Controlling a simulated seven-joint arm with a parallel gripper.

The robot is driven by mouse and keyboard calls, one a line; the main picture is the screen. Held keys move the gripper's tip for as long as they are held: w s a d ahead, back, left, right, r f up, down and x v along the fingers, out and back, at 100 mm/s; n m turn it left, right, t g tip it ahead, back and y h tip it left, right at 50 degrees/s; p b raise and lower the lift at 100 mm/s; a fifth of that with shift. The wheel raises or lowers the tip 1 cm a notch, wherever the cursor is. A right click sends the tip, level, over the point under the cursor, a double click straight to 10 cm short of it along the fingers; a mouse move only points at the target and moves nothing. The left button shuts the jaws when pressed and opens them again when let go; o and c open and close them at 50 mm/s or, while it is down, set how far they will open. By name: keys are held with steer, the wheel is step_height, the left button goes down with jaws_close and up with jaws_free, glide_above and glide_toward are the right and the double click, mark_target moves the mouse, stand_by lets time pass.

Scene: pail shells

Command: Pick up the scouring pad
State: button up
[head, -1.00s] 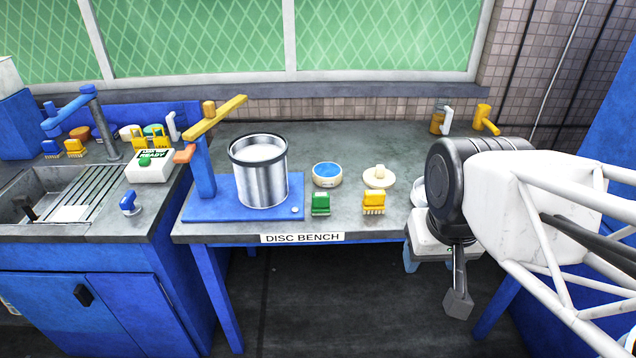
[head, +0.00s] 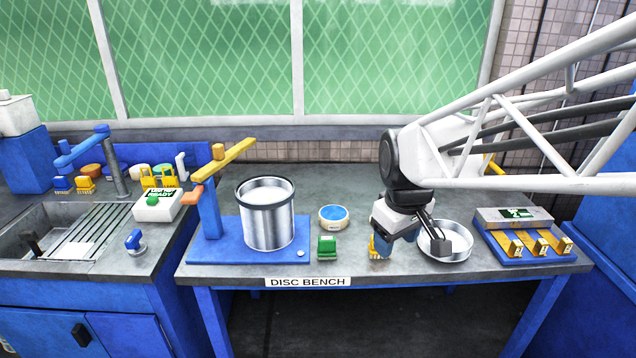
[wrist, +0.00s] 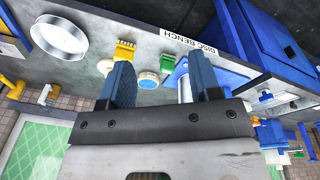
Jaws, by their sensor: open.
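A small green block (head: 327,247), which looks like the scouring pad, sits near the bench's front edge, right of the blue base plate. It also shows in the wrist view (wrist: 167,62). A round cream piece with a blue top (head: 333,216) lies just behind it; I cannot rule out that this is the pad. My gripper (head: 398,242) is open and empty above the bench, right of the green block. A cream round lid (wrist: 105,66) shows beside the brush.
A metal pail (head: 268,222) stands on the blue base plate under a yellow arm (head: 225,155). A shallow round pan (head: 458,254) is right of my gripper. A blue rack with yellow clips (head: 540,252) is farther right. The sink (head: 70,240) is at left.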

steer(key=w+a+f+n+g, duration=0.1)
steer(key=w+a+f+n, duration=0.15)
steer(key=w, duration=0.45)
steer(key=w+a+f+n, duration=0.2)
steer(key=w+f+n, duration=0.1)
steer(key=w, duration=0.4)
steer(key=n, duration=0.6)
glide_above(327, 238)
steer(key=shift+g, duration=0.4)
steer(key=f, duration=1)
steer(key=shift+s+d, duration=0.15)
steer(key=shift+d, duration=0.15)
steer(key=shift+w+a+f, duration=0.25)
steer(key=shift+w+f, duration=0.1)
steer(key=shift+f, duration=0.05)
steer(key=shift+f, duration=1.3)
steer(key=shift+f, duration=0.15)
steer(key=shift+s+f, duration=0.15)
steer(key=shift+f, duration=2.3)
